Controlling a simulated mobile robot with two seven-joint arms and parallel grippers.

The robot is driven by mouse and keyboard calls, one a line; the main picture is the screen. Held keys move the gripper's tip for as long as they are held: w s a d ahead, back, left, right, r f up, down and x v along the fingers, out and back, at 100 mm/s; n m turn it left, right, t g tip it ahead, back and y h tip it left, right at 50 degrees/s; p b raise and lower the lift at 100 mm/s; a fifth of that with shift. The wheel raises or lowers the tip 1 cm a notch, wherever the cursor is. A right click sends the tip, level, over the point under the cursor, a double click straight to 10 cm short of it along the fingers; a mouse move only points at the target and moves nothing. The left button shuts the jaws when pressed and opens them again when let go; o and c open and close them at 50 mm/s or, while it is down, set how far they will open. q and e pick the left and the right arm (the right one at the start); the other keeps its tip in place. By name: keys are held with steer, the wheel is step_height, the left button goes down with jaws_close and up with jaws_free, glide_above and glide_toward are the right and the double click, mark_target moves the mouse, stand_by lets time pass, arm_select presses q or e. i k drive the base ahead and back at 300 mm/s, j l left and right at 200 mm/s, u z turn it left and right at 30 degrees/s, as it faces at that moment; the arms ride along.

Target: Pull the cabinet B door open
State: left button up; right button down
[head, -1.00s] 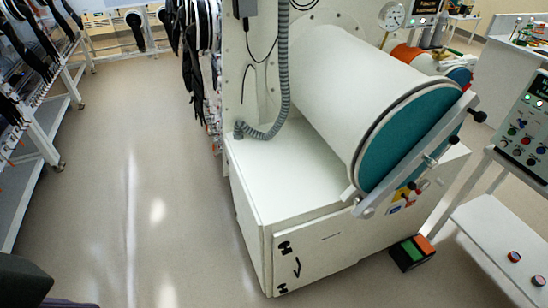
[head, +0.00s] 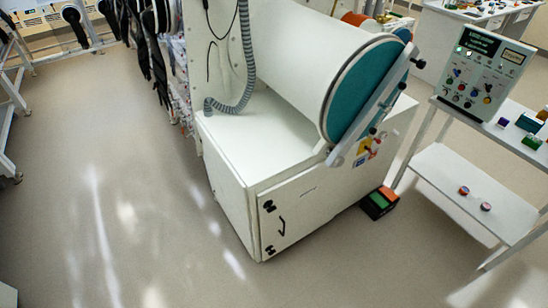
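A white cabinet (head: 225,190) stands in the middle of the head view, under a large white cylinder with a teal round end. Its front door (head: 325,204) looks shut and flush with the frame. A small dark curved handle (head: 282,227) sits near the door's left edge, between two black fittings (head: 269,206) one above the other. I cannot read any lettering that marks it as cabinet B. Neither of my grippers shows in the head view.
A green and orange pedal box (head: 379,203) lies on the floor by the cabinet's right end. A white trolley (head: 470,180) with a control panel (head: 477,75) stands to the right. The floor in front and to the left is clear.

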mark_target(305, 201)
steer(key=i+l+u, duration=0.25)
steer(key=j+z, duration=0.25)
steer(key=j, duration=0.3)
steer(key=j+z, duration=0.2)
steer(key=j, duration=0.4)
steer(key=j+z, duration=0.25)
steer(key=j, duration=0.35)
steer(key=j+z, duration=0.25)
steer(key=j, duration=0.3)
steer(key=k+j+z, duration=0.2)
steer(key=j, duration=0.35)
steer(key=l, duration=0.85)
steer(key=k+l+u, duration=0.1)
steer(key=k+l, duration=0.15)
steer(key=k, duration=0.15)
steer(key=i+l+u, duration=0.25)
steer(key=i, duration=0.25)
steer(key=k+j+z, duration=0.1)
steer(key=j+z, duration=0.25)
steer(key=j, duration=0.9)
